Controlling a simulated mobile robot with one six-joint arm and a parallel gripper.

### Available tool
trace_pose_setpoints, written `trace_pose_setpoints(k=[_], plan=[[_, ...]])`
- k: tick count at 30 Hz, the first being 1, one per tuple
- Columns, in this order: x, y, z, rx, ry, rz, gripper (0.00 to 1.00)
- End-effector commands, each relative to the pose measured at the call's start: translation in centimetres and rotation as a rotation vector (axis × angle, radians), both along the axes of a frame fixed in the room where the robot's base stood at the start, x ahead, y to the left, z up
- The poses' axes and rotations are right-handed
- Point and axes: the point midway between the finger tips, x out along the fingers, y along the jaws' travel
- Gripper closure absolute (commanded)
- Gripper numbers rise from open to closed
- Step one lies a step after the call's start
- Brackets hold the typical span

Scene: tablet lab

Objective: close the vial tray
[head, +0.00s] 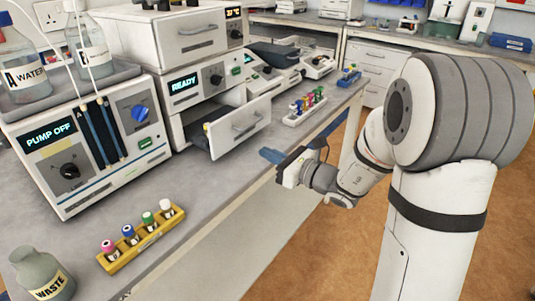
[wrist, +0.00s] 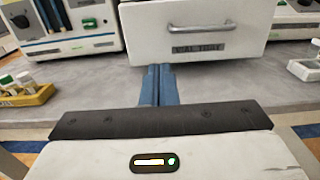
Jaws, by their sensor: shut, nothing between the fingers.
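The vial tray (head: 239,126) is a white drawer pulled out of the instrument with the READY display. It has a grey bar handle, and in the wrist view the tray front (wrist: 160,30) is labelled VIAL TRAY. My gripper (head: 268,154) is in front of the tray and a little to its right in the head view, apart from it. Its blue fingers are together and empty. In the wrist view the gripper (wrist: 160,72) points at the tray front, just below the label. The far end of the tray inside the instrument is hidden.
A white rack of coloured vials (head: 304,115) stands right of the tray. A yellow rack of capped vials (head: 142,240) and a waste bottle (head: 43,275) are at the front left. The pump (head: 85,150) stands left of the instrument. The bench before the tray is clear.

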Motion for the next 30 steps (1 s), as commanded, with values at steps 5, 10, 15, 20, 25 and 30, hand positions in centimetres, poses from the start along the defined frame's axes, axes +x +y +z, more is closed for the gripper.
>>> trace_pose_setpoints(k=[5,10,15,20,25,30], plan=[[2.4,3.3,0.0,-0.001,0.001,0.005,1.00],[4.5,6.0,0.0,-0.002,0.001,0.004,1.00],[6.1,7.9,0.0,-0.001,0.000,0.003,1.00],[6.8,8.8,0.0,-0.003,0.000,0.001,1.00],[7.0,8.9,0.0,-0.002,0.000,0.000,1.00],[6.9,8.9,0.0,-0.003,0.000,0.000,1.00]])
